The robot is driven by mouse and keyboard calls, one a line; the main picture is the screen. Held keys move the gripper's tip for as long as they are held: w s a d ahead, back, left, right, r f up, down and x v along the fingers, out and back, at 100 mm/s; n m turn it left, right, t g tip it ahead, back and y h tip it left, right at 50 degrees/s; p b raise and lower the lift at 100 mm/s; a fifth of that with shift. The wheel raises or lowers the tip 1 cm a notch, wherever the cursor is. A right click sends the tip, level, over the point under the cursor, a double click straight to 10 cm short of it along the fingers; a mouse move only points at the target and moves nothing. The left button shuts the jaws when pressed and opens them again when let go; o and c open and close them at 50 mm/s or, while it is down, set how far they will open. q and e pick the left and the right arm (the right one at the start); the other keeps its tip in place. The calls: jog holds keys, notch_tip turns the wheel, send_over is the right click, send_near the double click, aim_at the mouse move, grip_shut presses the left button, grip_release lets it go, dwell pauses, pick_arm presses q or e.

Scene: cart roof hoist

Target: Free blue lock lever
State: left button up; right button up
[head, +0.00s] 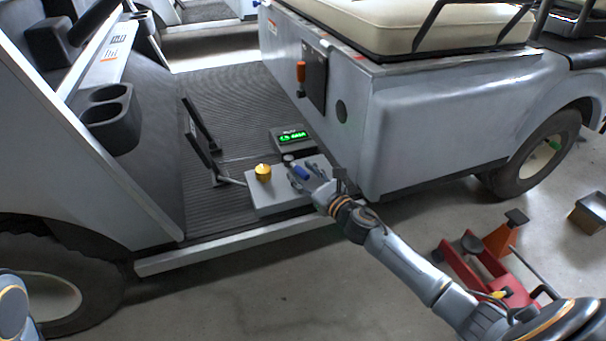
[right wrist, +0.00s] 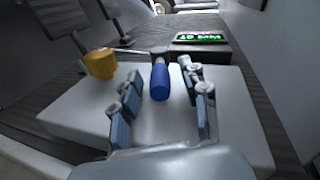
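The blue lock lever (head: 301,173) is on a light grey box (head: 262,206) on the cart's floor. In the right wrist view the blue lever (right wrist: 160,82) points toward me, with a grey metal pivot at its far end. My right gripper (head: 308,178) is over the box at the lever. In the right wrist view its fingers (right wrist: 160,100) are spread on both sides of the lever, with gaps on each side. My left gripper does not show; only a bit of what seems my left arm is at the lower left edge.
A yellow knob (head: 263,172) stands on the box left of the lever. A device with a green display (head: 292,136) is behind it. A pedal (head: 200,130) rises at the left. The seat base (head: 440,125) stands close right. A red jack (head: 485,265) is on the floor.

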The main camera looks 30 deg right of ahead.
jog(key=s+d, duration=0.2)
jog(key=s, duration=1)
jog(key=shift+c, duration=0.5)
